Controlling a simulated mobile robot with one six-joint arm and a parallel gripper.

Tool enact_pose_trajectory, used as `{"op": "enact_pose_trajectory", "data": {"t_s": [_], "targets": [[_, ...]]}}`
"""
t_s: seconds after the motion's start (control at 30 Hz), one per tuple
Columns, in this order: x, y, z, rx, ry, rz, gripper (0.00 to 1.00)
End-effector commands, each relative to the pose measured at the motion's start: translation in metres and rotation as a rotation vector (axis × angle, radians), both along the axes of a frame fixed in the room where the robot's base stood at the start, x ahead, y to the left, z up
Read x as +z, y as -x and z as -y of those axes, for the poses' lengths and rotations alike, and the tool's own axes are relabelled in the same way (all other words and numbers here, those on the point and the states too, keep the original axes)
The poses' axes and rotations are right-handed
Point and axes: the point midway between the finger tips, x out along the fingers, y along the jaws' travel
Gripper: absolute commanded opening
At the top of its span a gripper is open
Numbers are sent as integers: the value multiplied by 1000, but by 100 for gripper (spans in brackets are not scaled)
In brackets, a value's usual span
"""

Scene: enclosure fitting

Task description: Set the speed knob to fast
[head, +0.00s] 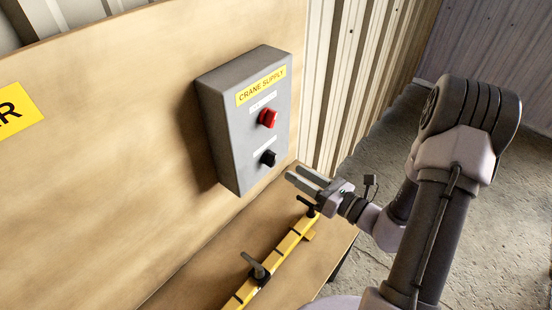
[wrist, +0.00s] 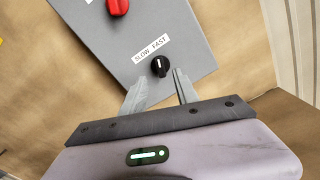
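The speed knob (head: 268,158) is a small black rotary knob low on the front of a grey box (head: 226,140) labelled CRANE SUPPLY. In the wrist view the knob (wrist: 160,66) has a white pointer line and sits under a label (wrist: 152,48) reading SLOW FAST. The pointer runs roughly up and down in that picture; which word it marks I cannot tell for sure. My gripper (head: 306,180) is open and empty, to the right of and below the knob in the head view. In the wrist view its two fingers (wrist: 158,86) are spread just short of the knob, apart from it.
A red knob (head: 268,118) sits above the black one on the same box. Below, a yellow rail (head: 284,248) with black clamp handles (head: 256,268) lies on the wooden ledge. A wooden panel (head: 120,150) stands behind the box. Open floor lies at the right.

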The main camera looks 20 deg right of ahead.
Motion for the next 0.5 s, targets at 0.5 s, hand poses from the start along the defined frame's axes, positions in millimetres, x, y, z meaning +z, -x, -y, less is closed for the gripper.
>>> {"op": "enact_pose_trajectory", "data": {"t_s": [0.5], "targets": [[1, -64, -47, 1, 1, 1, 36]]}}
